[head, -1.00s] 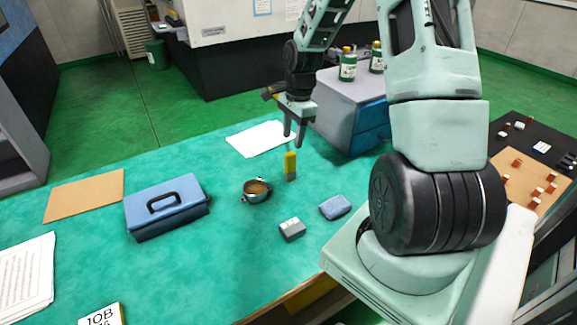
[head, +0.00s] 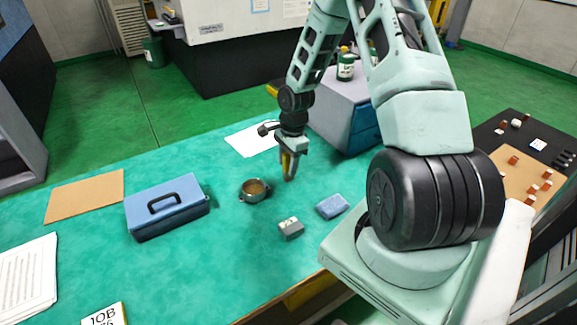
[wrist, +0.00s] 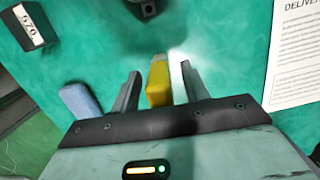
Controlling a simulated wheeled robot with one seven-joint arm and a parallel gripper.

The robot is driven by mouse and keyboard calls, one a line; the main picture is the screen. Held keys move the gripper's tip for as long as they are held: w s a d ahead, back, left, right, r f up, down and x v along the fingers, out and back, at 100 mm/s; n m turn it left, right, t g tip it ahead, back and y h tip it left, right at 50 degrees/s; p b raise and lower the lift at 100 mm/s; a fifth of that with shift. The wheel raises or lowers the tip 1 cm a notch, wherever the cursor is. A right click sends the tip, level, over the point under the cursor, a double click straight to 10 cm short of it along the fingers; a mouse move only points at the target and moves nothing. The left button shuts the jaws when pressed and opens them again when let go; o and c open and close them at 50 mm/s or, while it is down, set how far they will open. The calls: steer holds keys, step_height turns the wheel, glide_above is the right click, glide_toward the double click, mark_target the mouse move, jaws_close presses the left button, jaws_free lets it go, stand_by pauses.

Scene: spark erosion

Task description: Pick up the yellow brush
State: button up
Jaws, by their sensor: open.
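The yellow brush (wrist: 158,82) shows in the wrist view between the two fingers of my gripper (wrist: 160,88). It has a yellow body and a paler far end, with a visible gap to the right finger and a narrower one to the left. In the head view my gripper (head: 289,170) points down over the green table at the brush's place. Its fingers hide most of the brush there. The gripper is open, its fingers on either side of the brush.
A blue toolbox (head: 166,206) is at left. A white sheet (head: 250,139) lies behind, beside a grey cabinet (head: 338,100). The table (head: 215,255) is clear at front.

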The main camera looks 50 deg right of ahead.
jaws_close()
steer(key=shift+r, duration=0.1)
step_height(320, 180, up, 10)
steer(key=shift+f+b, duration=0.1)
steer(key=shift+b, duration=0.4)
